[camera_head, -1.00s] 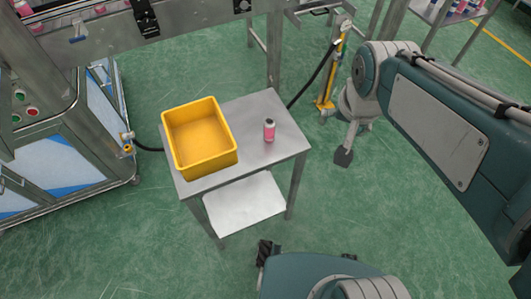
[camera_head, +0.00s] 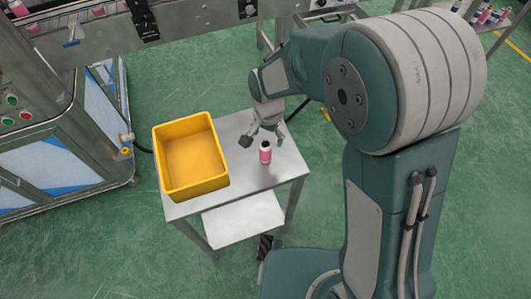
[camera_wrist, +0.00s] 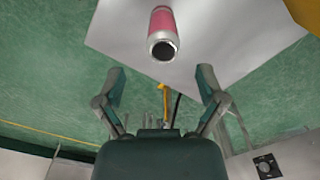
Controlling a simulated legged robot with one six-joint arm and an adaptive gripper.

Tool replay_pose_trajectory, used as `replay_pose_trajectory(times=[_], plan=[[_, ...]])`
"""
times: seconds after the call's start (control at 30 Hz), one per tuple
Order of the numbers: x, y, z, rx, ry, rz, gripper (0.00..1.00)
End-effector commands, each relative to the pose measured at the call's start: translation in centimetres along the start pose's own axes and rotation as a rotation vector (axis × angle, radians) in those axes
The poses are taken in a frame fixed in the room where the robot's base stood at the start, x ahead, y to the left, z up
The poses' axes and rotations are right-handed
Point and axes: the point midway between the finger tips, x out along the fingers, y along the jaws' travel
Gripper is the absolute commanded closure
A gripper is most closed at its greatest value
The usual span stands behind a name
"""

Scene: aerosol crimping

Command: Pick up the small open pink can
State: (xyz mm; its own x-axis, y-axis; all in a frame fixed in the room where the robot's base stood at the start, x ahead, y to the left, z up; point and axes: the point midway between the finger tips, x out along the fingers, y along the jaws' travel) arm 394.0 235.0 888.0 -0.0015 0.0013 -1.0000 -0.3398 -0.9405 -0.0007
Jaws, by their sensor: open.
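The small pink can (camera_head: 265,153) stands upright on the metal table, right of the yellow bin. It has a silver rim and a dark open top. In the wrist view the can (camera_wrist: 162,32) is at the upper middle, its dark opening facing the camera. My gripper (camera_head: 264,141) is just behind the can in the head view, close to it. In the wrist view my gripper (camera_wrist: 162,78) has its two fingers spread wide, with nothing between them. The can lies beyond the fingertips, roughly centred on the gap.
The yellow bin (camera_head: 221,182) is on the left of the metal table (camera_head: 240,191) and looks empty. The table's right part is clear around the can. A conveyor (camera_head: 190,30) runs behind, and a machine cabinet (camera_head: 60,145) stands at the left.

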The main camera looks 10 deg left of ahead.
Motion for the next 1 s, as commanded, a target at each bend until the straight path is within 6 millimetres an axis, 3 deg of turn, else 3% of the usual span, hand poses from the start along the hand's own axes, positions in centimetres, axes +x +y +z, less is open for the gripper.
replay_pose_trajectory(times=[0.5, 0.8, 0.83, 0.93, 1.0], plan=[[6.4, -0.3, 0.5, -0.002, -0.001, 0.004, 0.11], [7.0, -0.3, 0.4, -0.001, 0.001, 0.0, 0.11], [7.0, -0.3, 0.4, -0.001, 0.001, 0.001, 0.15], [7.0, -0.3, 0.4, -0.002, 0.001, 0.001, 0.6], [7.0, -0.3, 0.5, -0.002, 0.001, 0.002, 0.82]])
